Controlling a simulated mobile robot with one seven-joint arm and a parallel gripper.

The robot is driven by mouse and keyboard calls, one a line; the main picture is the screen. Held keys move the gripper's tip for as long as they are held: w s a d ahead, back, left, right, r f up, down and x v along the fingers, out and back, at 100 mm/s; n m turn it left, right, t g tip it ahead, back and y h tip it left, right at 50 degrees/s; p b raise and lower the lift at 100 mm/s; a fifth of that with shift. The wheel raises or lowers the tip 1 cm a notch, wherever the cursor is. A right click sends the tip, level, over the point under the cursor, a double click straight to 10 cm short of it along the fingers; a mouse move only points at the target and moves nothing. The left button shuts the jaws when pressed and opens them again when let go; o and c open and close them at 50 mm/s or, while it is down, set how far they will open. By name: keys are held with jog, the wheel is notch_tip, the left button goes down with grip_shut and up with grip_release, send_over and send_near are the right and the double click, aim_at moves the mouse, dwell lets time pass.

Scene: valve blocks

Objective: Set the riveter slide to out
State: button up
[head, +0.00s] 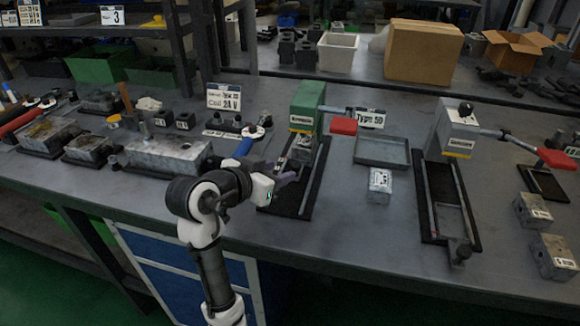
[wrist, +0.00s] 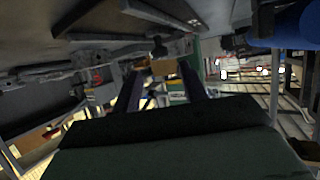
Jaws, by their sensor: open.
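Two lever presses stand on the bench, and I cannot tell from their labels which is the riveter. The green press (head: 307,101) has a red lever handle and a dark base with a rail and a small grey slide block (head: 303,146) under its head. The grey press (head: 459,133) has a long dark base with a slide frame (head: 451,221) reaching towards the bench's front edge. My gripper (head: 288,177) is open beside the left of the green press's base. In the wrist view the two dark fingers (wrist: 166,88) are apart, with a small dark knob (wrist: 158,49) beyond them.
A grey tray (head: 382,163) and a small labelled block (head: 380,186) lie between the presses. Grey valve blocks (head: 168,153) stand to the left. Red lever handles (head: 343,126) stick out to the right of each press. Bare bench lies in front of the small block.

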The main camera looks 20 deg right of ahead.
aim_at(293, 166)
jog(key=x, duration=0.6)
jog(key=shift+c, duration=0.3)
grip_shut()
